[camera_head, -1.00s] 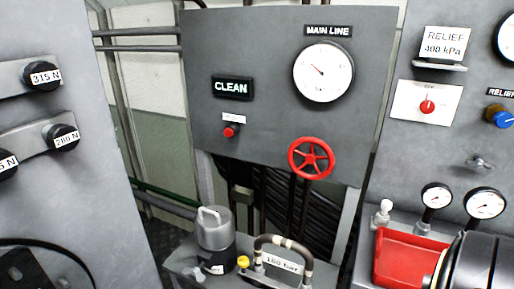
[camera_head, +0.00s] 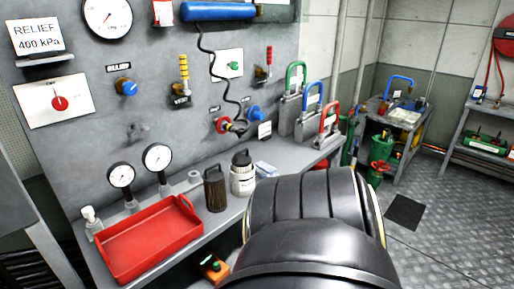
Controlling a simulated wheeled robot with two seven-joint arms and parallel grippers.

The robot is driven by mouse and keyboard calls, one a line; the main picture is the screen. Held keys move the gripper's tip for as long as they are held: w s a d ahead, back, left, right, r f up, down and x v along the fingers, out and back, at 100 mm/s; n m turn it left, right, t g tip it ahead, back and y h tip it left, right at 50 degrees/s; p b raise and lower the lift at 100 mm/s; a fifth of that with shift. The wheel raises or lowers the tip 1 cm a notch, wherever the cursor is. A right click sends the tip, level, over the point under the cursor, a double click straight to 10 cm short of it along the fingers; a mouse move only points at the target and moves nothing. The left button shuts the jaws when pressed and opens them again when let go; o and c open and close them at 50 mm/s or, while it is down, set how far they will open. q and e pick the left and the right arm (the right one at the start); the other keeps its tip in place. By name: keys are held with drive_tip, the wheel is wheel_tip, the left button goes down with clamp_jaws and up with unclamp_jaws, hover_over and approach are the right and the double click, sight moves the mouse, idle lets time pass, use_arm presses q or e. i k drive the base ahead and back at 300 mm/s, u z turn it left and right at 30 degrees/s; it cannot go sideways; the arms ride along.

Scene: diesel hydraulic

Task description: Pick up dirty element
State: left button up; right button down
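A dark brown ribbed cylinder with a handle on top (camera_head: 214,189), likely the dirty element, stands upright on the grey bench just right of the red tray. A white canister with a dark lid and a label (camera_head: 242,176) stands close to its right. A black arm link of mine fills the lower middle, right of both and nearer to the camera. Neither of my grippers shows in this view.
An empty red tray (camera_head: 150,240) lies on the bench (camera_head: 285,153), with two gauges on short stems behind it. Green, blue and red handled blocks stand at the bench's right end. A small orange box (camera_head: 214,268) sits below the bench.

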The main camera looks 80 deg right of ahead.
sight(214, 179)
drive_tip(key=z, duration=2.2)
